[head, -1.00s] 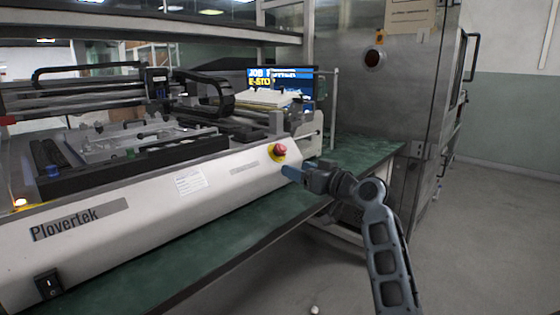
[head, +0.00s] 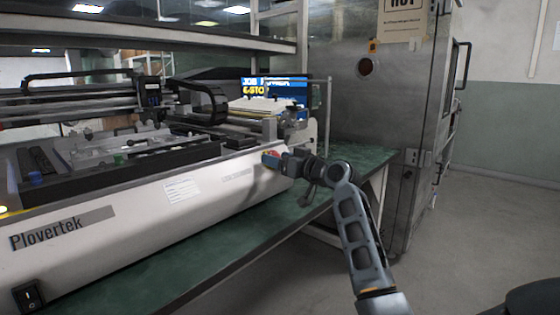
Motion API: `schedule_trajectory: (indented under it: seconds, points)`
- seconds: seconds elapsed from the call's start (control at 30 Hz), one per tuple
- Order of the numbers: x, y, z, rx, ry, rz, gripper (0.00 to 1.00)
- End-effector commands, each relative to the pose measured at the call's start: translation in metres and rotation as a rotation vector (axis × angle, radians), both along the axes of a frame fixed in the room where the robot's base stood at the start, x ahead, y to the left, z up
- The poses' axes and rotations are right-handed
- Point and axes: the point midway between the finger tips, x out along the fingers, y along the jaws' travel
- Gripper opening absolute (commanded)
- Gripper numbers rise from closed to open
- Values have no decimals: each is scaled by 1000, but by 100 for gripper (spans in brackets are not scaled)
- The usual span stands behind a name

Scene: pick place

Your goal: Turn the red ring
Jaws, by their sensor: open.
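The red ring (head: 272,153) is the red mushroom-shaped knob on the sloped front panel of the white Plovertek machine (head: 130,225).
The machine stands on a green bench (head: 190,265). A screen (head: 262,88) reading E-STOP is behind the machine. A black rocker switch (head: 29,296) is at the lower left. A steel cabinet (head: 370,110) stands at the right, with open floor before it.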

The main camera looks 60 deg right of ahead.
Motion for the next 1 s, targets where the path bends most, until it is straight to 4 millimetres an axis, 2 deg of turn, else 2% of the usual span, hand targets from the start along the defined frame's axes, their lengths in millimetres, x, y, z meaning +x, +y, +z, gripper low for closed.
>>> schedule_trajectory:
  seconds: [0.17,0.73,1.0]
  points:
    - [0,0,0,0,0,0,70]
    - [0,0,0,0,0,0,15]
    - [0,1,2,16,-2,-11,13]
